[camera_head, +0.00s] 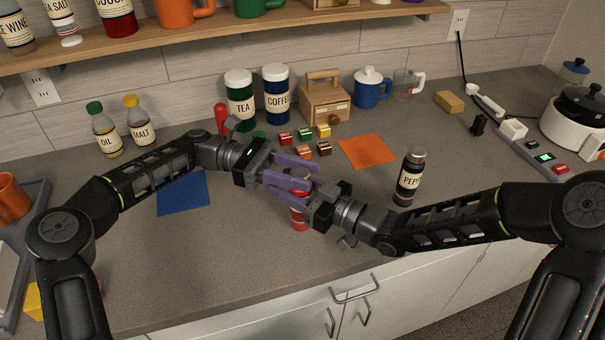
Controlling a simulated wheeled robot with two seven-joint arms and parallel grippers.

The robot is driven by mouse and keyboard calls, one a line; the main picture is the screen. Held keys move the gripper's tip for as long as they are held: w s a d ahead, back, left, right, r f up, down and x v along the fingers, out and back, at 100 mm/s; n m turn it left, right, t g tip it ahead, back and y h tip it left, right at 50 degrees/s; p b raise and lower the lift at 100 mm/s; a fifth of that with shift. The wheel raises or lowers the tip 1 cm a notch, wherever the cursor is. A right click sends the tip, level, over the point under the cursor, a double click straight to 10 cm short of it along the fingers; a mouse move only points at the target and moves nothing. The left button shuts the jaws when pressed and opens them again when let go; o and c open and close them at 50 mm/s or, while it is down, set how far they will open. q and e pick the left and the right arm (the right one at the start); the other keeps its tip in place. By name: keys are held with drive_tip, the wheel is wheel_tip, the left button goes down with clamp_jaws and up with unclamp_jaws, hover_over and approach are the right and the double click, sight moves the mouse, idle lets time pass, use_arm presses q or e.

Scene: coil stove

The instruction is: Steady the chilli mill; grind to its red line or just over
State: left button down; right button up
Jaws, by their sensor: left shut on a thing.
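The chilli mill (300,217) is a small red cylinder with a pale label, upright on the counter near its front edge. Purple fingers hide its upper part. My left gripper (308,176) comes in from the left and is shut on the mill. My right gripper (291,196) comes in from the right, its purple fingers crossing close by the mill; the overlap hides whether they are open or closed on it. I cannot make out the red line or any ground chilli level.
A dark pepper bottle (409,180) stands to the right. An orange mat (367,150) and several small coloured blocks lie behind; a blue mat (183,193) lies left. Tea (240,100) and coffee (277,96) jars stand at the back. The counter's front edge is close.

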sight(300, 172)
use_arm(q)
drive_tip(key=shift+w+a, duration=0.15)
drive_tip(key=shift+a, duration=0.05)
drive_tip(key=c, duration=1.2)
unclamp_jaws()
drive_tip(key=shift+d, duration=0.1)
drive_tip(key=shift+r, duration=0.1)
wheel_tip(300, 172, up, 10)
drive_tip(key=shift+f, duration=0.1)
